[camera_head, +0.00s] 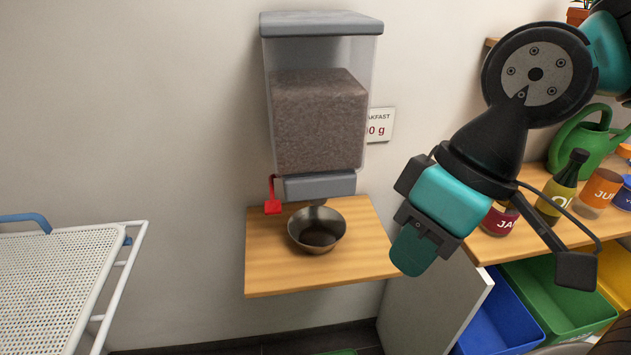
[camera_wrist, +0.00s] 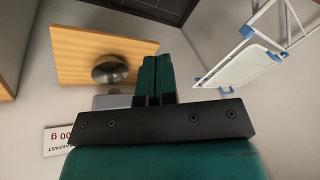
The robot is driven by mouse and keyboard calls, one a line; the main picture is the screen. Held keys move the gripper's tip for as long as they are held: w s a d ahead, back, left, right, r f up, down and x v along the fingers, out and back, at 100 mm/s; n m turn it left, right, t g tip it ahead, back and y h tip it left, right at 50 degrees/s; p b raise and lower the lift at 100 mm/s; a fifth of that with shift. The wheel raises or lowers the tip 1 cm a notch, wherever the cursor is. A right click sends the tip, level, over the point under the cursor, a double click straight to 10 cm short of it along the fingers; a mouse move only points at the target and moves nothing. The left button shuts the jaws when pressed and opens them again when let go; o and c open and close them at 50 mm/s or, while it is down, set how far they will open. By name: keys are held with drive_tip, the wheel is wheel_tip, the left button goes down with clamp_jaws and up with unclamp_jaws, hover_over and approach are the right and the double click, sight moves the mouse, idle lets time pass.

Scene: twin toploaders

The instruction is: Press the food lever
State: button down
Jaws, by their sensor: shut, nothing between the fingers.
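The food dispenser (camera_head: 318,110) hangs on the wall, a clear box of brown food with a grey lid and grey base. Its red food lever (camera_head: 272,200) hangs at the lower left of the base. A metal bowl (camera_head: 317,229) stands on the wooden shelf (camera_head: 265,275) below the spout. My gripper (camera_head: 408,262) is right of the shelf in the head view, shut and empty, apart from the lever. In the wrist view my gripper (camera_wrist: 158,62) is shut, with the bowl (camera_wrist: 112,70) and shelf (camera_wrist: 75,50) left of it. The lever cannot be made out there.
A label (camera_head: 379,125) reading "AKFAST" and "0 g" is on the wall behind the dispenser. Bottles, jars and a green watering can (camera_head: 580,135) stand on a shelf at right, above coloured bins (camera_head: 560,300). A white perforated rack (camera_head: 50,280) stands at left.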

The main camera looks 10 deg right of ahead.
drive_tip(key=shift+d, duration=0.1)
wheel_tip(320, 180, up, 6)
drive_tip(key=m+t+h+p, duration=0.35)
drive_tip(key=m+p, duration=0.35)
drive_tip(key=p, duration=0.3)
hover_over(272, 205)
drive_tip(key=s, duration=0.4)
drive_tip(key=shift+w+f+h, duration=0.1)
drive_tip(key=shift+f+h, duration=0.15)
drive_tip(key=shift+h, duration=0.2)
drive_tip(key=shift+f, duration=0.1)
drive_tip(key=p+x, duration=0.1)
drive_tip(key=x, duration=0.3)
drive_tip(key=s+p+x, duration=0.1)
drive_tip(key=x, duration=0.4)
drive_tip(key=p+x, duration=0.1)
drive_tip(key=x, duration=0.3)
drive_tip(key=shift+f, duration=0.5)
drive_tip(key=shift+f, duration=0.15)
